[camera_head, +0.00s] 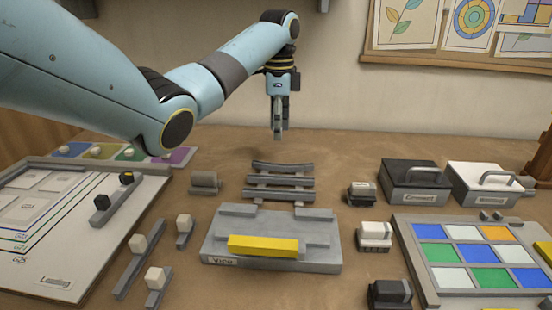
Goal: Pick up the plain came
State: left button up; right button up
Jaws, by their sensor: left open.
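Several grey bars lie one behind another on a low rack (258,202) at the middle of the table. The rear bar (283,168) looks slightly bowed, while the middle bar (280,181) and front bar (278,195) look straight. I cannot tell for sure which is the plain came. My left gripper (278,136) points down above and behind the rack, apart from the bars. It is open and empty, though seen nearly edge-on. My right gripper is out of view.
A grey vise block (225,222) with a yellow bar (262,245) stands in front of the rack. A grey roll (205,182) lies left of the rack. A coloured glass panel (416,262) lies front right.

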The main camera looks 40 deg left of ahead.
aim_at(282, 165)
pick_arm(q)
jog(key=f, duration=0.4)
jog(key=shift+s+d, duration=0.1)
jog(key=shift+d, duration=0.2)
jog(key=shift+a+f, duration=0.15)
jog(key=shift+f, duration=0.55)
jog(key=f, duration=0.2)
jog(key=w+f, duration=0.1)
jog(key=f, duration=0.1)
jog(key=shift+f, duration=0.4)
grip_shut()
